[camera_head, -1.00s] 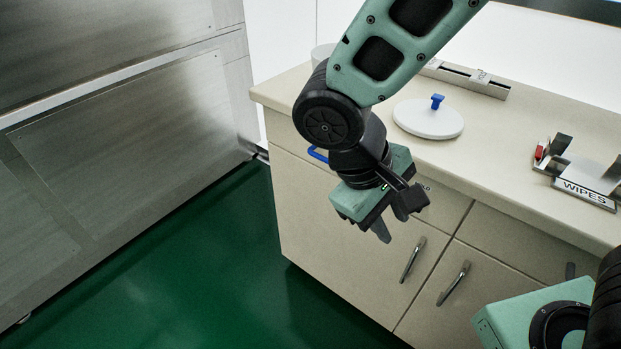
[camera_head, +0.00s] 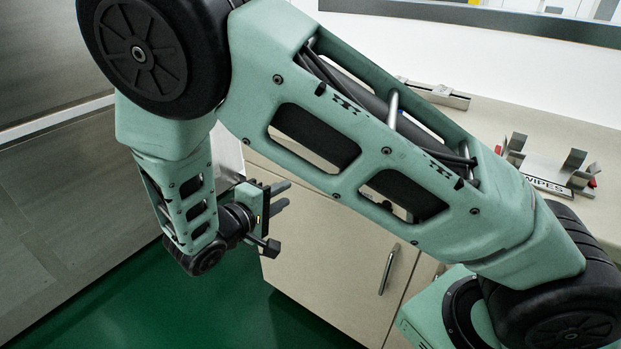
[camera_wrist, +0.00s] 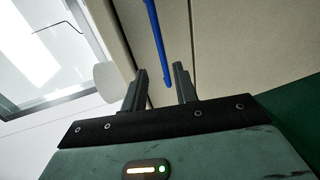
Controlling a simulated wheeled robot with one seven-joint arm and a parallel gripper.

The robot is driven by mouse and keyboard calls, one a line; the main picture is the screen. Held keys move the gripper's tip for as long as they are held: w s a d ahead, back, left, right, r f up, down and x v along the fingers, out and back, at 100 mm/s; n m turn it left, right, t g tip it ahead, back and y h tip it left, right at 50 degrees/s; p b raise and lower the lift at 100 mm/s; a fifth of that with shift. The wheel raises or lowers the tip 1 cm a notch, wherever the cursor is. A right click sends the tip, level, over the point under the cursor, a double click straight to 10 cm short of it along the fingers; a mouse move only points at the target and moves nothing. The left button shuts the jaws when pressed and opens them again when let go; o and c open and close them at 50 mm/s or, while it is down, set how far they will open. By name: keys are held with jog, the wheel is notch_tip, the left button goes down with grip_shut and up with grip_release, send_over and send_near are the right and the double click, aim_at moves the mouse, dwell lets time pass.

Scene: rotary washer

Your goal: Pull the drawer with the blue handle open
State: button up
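The blue handle (camera_wrist: 157,40) shows in the wrist view as a long bar on a beige drawer front (camera_wrist: 177,22). In the head view my arm hides the handle. My gripper (camera_head: 284,196) is open beside the cabinet front, with its fingers pointing toward the cabinet. In the wrist view my gripper (camera_wrist: 160,70) has one finger on each side of the handle's lower end. Whether the handle is deep between the fingers or still a little beyond them, I cannot tell. The drawer looks shut.
The beige cabinet (camera_head: 335,250) has a door with a metal handle (camera_head: 388,270) below. A wipes holder (camera_head: 545,185) and a metal rail (camera_head: 437,95) lie on the countertop. A metal-panelled unit (camera_head: 60,220) stands at the left. Green floor (camera_head: 225,310) is clear in front.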

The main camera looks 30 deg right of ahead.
jog(key=x, duration=1.2)
jog(key=shift+d+p, duration=0.2)
jog(key=shift+p, duration=0.2)
grip_shut()
